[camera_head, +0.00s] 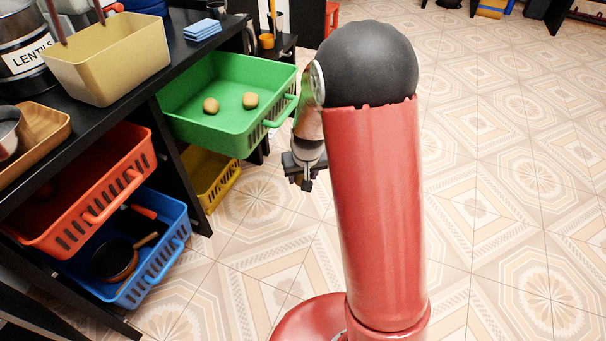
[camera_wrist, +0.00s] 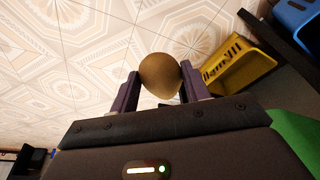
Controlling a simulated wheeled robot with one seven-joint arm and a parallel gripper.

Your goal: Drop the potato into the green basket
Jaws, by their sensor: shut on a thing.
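The green basket (camera_head: 215,132) is pulled out from the dark shelf unit, left of my arm in the head view. Two tan potatoes (camera_head: 211,105) lie inside it. My gripper (camera_head: 306,184) hangs over the floor, to the right of the green basket and apart from it. In the wrist view my gripper (camera_wrist: 160,84) is shut on a brown potato (camera_wrist: 160,72), with one finger on each side. The held potato cannot be made out in the head view. A green edge (camera_wrist: 296,130) shows at the right of the wrist view.
An orange basket (camera_head: 85,200), a blue basket (camera_head: 160,265) with a pan, and a yellow basket (camera_head: 208,178) sit in the shelves. A cream container (camera_head: 110,65) and a blue cloth (camera_head: 203,29) are on the top. The tiled floor at right is clear.

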